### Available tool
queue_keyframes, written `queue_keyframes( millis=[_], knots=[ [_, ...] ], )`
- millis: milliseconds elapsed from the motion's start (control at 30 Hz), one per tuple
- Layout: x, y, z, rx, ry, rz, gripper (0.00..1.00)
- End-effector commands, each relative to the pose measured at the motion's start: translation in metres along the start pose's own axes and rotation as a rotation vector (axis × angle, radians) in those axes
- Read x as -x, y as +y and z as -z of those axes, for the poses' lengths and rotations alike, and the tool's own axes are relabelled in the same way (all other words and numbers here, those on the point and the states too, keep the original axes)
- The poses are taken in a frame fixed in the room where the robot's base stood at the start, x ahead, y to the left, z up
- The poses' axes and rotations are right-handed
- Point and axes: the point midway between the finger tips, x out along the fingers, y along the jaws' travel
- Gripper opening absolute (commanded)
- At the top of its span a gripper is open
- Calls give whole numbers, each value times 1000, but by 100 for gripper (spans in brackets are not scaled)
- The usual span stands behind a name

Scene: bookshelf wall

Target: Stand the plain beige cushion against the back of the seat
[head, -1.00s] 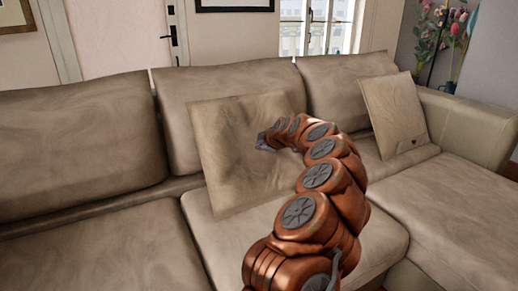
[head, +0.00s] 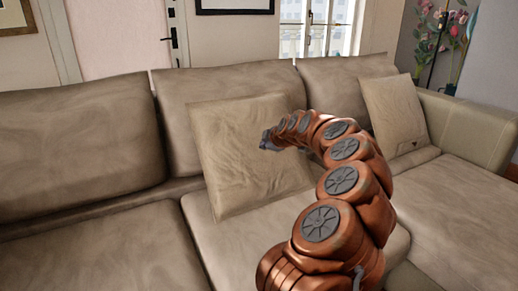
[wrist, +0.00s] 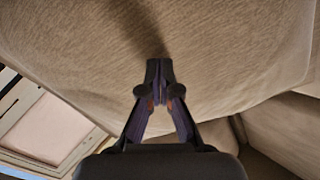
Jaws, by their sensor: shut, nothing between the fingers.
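The plain beige cushion (head: 240,165) stands on its edge on the middle seat (head: 290,220) of the sofa. It is tilted back toward the middle backrest (head: 175,95); I cannot tell how fully it touches the backrest. My gripper (head: 267,140) is in front of the cushion's upper right part, and my arm hides some of the area to its right. In the wrist view my gripper (wrist: 158,68) is shut and empty, with its tips close to or against the broad beige fabric of the cushion (wrist: 90,50). Contact is unclear.
A second beige cushion (head: 394,110), with a small dark mark at its lower corner, leans at the sofa's right end by the armrest (head: 470,125). The left seat (head: 90,245) and the chaise part (head: 465,205) are bare.

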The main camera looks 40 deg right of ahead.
Motion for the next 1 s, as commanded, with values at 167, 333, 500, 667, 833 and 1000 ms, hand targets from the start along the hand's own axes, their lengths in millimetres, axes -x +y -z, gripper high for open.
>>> queue_keyframes(
  millis=[167,333,500,667,833,1000],
  knots=[
    [-13,0,0,-3,0,1,0],
    [-24,0,0,-1,0,0,0],
    [-38,-1,1,-1,1,1,0],
    [-32,-1,0,-1,2,1,0],
    [-12,-2,-2,-2,0,0,0],
    [6,-3,-1,0,3,2,0]
  ],
)
